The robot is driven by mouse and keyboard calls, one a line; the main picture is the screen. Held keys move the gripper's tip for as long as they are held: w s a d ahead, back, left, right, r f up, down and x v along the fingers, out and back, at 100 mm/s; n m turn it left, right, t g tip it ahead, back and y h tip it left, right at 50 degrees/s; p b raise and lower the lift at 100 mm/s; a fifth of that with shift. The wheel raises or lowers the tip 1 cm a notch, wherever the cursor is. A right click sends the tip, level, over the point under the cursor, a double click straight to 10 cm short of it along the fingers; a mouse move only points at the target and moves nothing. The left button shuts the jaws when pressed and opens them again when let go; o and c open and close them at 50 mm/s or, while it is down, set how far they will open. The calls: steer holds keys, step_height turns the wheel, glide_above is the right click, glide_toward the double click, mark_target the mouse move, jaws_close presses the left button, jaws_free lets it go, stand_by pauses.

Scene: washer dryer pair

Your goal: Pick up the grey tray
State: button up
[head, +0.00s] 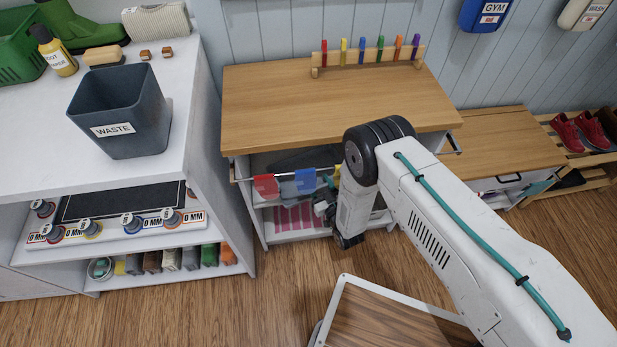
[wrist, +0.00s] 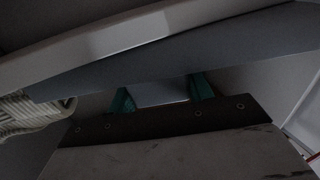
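A dark grey flat thing, which looks like the grey tray (head: 300,159), lies in the upper compartment of the wooden-topped cabinet, partly hidden by the cloths and my arm. In the wrist view a broad grey band (wrist: 190,48) crosses above my fingers; it may be the tray's side, but the picture is dark. My gripper (wrist: 162,94) has its two teal fingers apart, with a paler grey-blue patch between them. I cannot tell whether the fingers touch anything. In the head view my gripper is at the cabinet's open front, mostly hidden by my arm.
A rail on the cabinet front holds a red cloth (head: 265,186) and a blue cloth (head: 305,180) near my gripper. A striped pink cloth (head: 293,218) lies on the lower shelf. A white shelf unit (head: 200,120) stands at left. Wooden floor (head: 280,285) is clear in front.

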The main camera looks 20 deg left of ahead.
steer(key=c, duration=0.4)
steer(key=shift+o, duration=0.2)
steer(key=shift+r, duration=0.1)
